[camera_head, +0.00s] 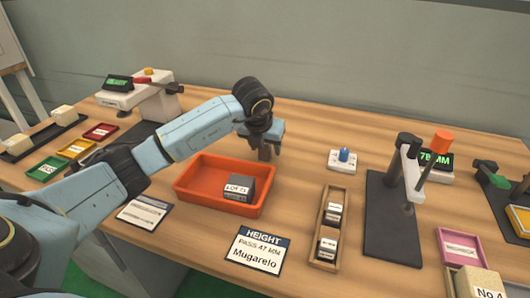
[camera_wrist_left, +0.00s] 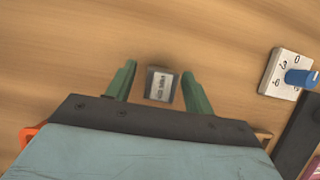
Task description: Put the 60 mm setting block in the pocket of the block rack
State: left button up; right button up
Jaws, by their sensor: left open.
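A small dark grey block (camera_wrist_left: 162,85) with a white label lies on the bare wooden table in the left wrist view; its print is too small to read. My left gripper (camera_wrist_left: 159,87) is open, with its green fingers on either side of the block and small gaps showing. In the head view my left gripper (camera_head: 265,150) points down behind the orange tray, and it largely hides the block. The wooden block rack (camera_head: 314,244) stands right of the tray, with dark labelled blocks in it. My right gripper is out of view.
The orange tray (camera_head: 190,189) holds a grey labelled block (camera_head: 239,188). A blue-knobbed dial (camera_head: 343,160) stands right of my gripper. A gauge stand (camera_head: 392,225) is right of the rack. A height card (camera_head: 258,251) lies in front. Table between gripper and rack is mostly clear.

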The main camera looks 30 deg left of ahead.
pick_arm(q)
grip_shut()
dwell(0.3)
jog(key=shift+w+r, duration=0.1)
